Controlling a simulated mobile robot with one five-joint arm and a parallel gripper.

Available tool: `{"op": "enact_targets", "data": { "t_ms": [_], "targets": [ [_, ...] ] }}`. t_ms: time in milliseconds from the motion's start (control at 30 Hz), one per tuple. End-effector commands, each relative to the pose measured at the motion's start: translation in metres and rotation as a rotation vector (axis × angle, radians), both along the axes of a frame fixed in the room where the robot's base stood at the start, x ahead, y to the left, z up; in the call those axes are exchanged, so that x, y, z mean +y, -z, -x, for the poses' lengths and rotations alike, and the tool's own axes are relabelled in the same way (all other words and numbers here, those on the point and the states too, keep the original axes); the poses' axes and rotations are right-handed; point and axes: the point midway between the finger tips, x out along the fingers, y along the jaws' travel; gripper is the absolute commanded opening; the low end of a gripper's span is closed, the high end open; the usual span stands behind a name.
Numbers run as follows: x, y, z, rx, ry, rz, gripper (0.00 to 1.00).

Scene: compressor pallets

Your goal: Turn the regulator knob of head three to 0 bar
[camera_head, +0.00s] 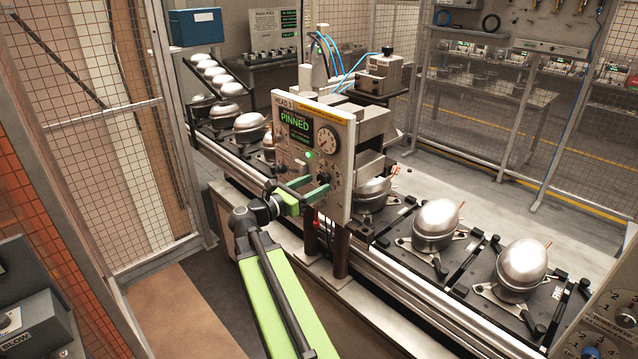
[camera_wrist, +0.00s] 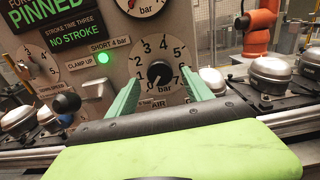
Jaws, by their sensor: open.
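The head three panel (camera_head: 342,120) stands over the conveyor, with a lit display reading PINNED. Its black regulator knob (camera_wrist: 160,74) sits in a round white dial (camera_wrist: 177,63) marked in bar, in the middle of the wrist view. The 0 mark is at the dial's lower left. The knob's exact pointer direction is hard to tell. My gripper (camera_wrist: 162,80) is open, its two green fingers to the left and right of the knob with gaps showing. In the head view my gripper (camera_head: 312,187) is at the panel's lower part and partly hides the dial.
A green lamp (camera_wrist: 211,80) and a black ball-ended lever (camera_wrist: 66,103) are beside the dial. A pressure gauge (camera_head: 327,139) is above it. Silver compressors (camera_head: 435,222) sit on pallets along the conveyor. Mesh fencing (camera_head: 85,110) stands at left.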

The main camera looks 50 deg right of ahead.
Motion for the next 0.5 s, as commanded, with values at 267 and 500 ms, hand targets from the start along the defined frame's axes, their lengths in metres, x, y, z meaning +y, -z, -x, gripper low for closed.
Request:
{"op": "enact_targets", "data": {
  "t_ms": [267, 500],
  "targets": [
    [0.081, 0.0, -0.006, 0.0, -0.004, 0.001, 0.59],
    [0.13, 0.0, -0.01, 0.0, -0.001, 0.001, 0.59]
  ]
}}
